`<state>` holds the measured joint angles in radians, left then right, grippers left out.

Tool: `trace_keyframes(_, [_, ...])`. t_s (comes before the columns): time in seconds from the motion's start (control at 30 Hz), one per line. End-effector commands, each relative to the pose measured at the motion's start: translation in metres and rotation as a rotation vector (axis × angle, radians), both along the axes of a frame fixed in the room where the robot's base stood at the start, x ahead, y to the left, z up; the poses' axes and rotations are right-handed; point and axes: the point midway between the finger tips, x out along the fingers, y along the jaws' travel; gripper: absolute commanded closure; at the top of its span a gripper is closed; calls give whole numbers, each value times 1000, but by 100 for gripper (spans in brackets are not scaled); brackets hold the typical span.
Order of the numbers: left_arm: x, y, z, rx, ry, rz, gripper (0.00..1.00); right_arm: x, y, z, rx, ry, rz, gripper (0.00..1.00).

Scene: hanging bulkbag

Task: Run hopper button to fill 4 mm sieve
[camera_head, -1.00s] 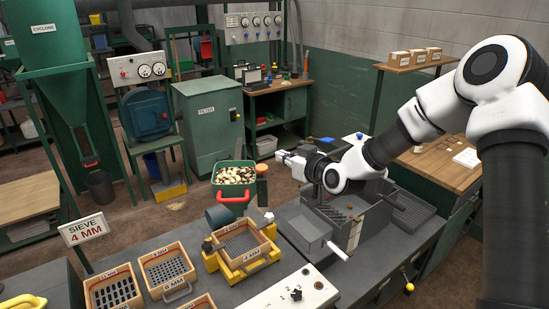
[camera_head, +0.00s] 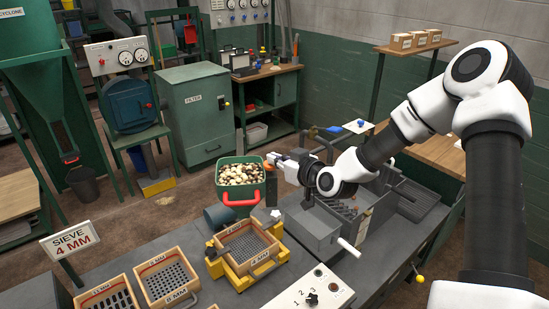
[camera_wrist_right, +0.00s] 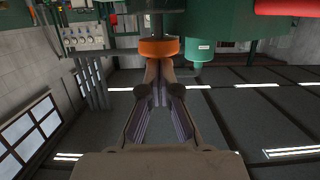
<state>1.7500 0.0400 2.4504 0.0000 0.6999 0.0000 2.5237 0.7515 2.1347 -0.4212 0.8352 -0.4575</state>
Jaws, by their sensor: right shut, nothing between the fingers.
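A green hopper bin (camera_head: 226,184) full of pale and brown nut-like pieces stands behind the bench, with a red handle in front. Beside it is a post with an orange cap, mostly behind my right gripper in the head view; the orange cap (camera_wrist_right: 158,47) shows in the wrist view. My right gripper (camera_head: 270,158) is shut and empty, its fingertips at the cap; contact is unclear. The fingers (camera_wrist_right: 158,68) also show in the wrist view. A wooden sieve (camera_head: 246,244) with fine grey mesh sits in a yellow frame, no pieces visible on it. A sign (camera_head: 70,240) reads SIEVE 4 MM.
Two coarser sieves (camera_head: 167,280) lie at the front left. A white control panel (camera_head: 310,290) with a black knob is at the front. A grey metal box with a white handle (camera_head: 348,247) stands below my right arm. A green filter cabinet (camera_head: 200,115) is behind.

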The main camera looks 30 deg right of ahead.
Motion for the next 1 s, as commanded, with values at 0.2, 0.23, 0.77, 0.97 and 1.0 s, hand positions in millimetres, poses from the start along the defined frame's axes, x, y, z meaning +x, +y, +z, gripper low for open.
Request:
trace_keyframes(0.2, [0, 0, -19, 0, -1, 0, 39, 0, 0, -20, 0, 1, 0, 100])
trace_keyframes(0.23, [0, 0, -22, 0, -1, 0, 39, 0, 0, -23, 0, 1, 0, 100])
trace_keyframes(0.77, [0, 0, -20, 0, -1, 0, 39, -1, 1, -24, 2, 8, 1, 100])
trace_keyframes(0.97, [0, 0, -20, 0, -1, 0, 39, -1, 1, -25, 2, 10, 2, 100])
trace_keyframes(1.0, [0, 0, -20, 0, -1, 0, 39, -1, 1, -25, 3, 10, 2, 100])
